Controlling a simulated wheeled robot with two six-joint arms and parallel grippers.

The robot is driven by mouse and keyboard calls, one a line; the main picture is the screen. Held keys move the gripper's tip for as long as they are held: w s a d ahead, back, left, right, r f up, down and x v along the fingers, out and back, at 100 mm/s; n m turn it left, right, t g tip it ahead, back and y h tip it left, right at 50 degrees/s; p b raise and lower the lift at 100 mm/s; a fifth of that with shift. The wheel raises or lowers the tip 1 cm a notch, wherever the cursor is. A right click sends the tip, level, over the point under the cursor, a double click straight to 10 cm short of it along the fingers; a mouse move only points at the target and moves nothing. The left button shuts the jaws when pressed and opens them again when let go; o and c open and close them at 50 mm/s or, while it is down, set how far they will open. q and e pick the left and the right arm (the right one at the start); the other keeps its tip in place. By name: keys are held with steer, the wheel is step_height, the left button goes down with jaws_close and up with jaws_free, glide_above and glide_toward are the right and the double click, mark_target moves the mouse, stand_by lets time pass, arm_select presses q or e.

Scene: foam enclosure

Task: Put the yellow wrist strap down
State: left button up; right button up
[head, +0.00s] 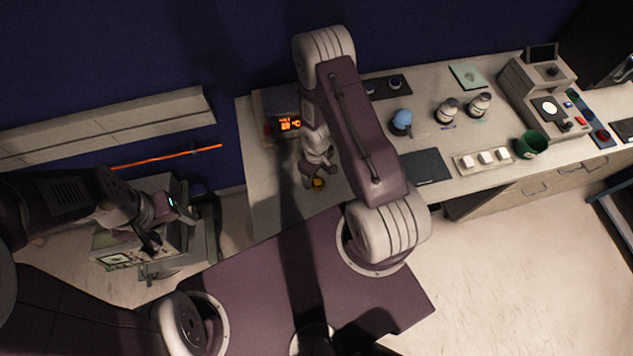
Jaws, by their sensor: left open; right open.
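A small yellow item (319,184), which looks like the yellow wrist strap, lies at the front left of the bench, low on its top. My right gripper (313,182) points down right at it, with open fingers. I cannot tell whether the fingers touch the strap, and my arm hides part of that area. My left gripper (167,226) is open at the left, over a grey machine (190,240) below the bench's level, away from the strap.
The bench (268,195) holds a device with an orange display (289,124), a blue round object (403,117), two bottles (447,110), a dark mat (427,166), a tray of white blocks (467,163) and a green cup (531,144). An orange bar (165,156) runs along the wall.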

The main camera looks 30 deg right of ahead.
mark_target(318, 182)
steer(key=f+b, duration=0.5)
steer(key=shift+s+d+f, duration=0.1)
steer(key=shift+d+f, duration=0.05)
steer(key=shift+d, duration=0.15)
steer(key=shift+r, duration=0.2)
steer(key=c, duration=1.6)
steer(key=shift+o, duration=0.2)
steer(key=shift+r, duration=0.1)
